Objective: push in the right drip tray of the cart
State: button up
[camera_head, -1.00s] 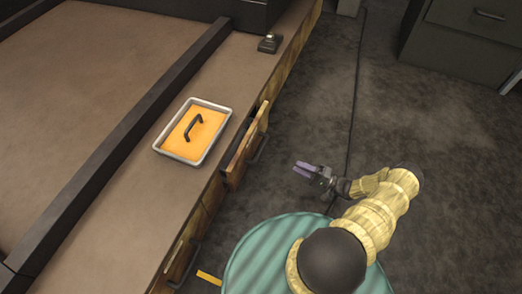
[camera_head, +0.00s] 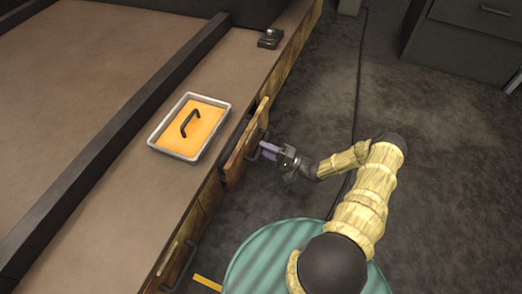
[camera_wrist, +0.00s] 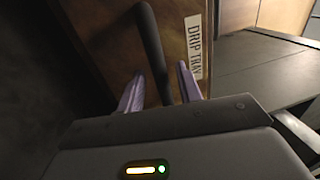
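The right drip tray is a wooden drawer front (camera_head: 238,157) standing out from the side of the cart (camera_head: 130,190), with a dark gap behind it. It has a dark bar handle. In the wrist view, the drawer front (camera_wrist: 105,35) carries a white "DRIP TRAY" label, and the handle (camera_wrist: 149,40) runs down between my fingers. My gripper (camera_head: 265,150) is at the handle, also seen in the wrist view (camera_wrist: 160,88). Its purple fingers are apart, one on each side of the handle, with gaps showing. I cannot tell whether the fingertips touch the drawer front.
An orange-filled metal tray (camera_head: 220,108) with a black handle lies on the cart top. A second drawer front with a handle (camera_head: 180,268) is lower left. A small dark device (camera_head: 270,38) sits at the cart's far edge. A grey cabinet (camera_head: 465,40) stands far right; open floor lies between.

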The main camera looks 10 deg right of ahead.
aim_at(251, 145)
jog(key=shift+x, duration=0.95)
grip_shut()
jog(key=shift+w+a, duration=0.15)
jog(key=shift+a, duration=0.05)
jog(key=x, duration=0.2)
jog(key=p+x, duration=0.1)
jog(key=shift+w+a+f, duration=0.2)
jog(key=shift+a, duration=0.05)
jog(key=shift+w, duration=0.15)
jog(key=shift+c, duration=1.4)
grip_release()
jog(key=shift+o, duration=1.4)
jog(key=shift+a, duration=0.35)
jog(key=shift+f, duration=0.1)
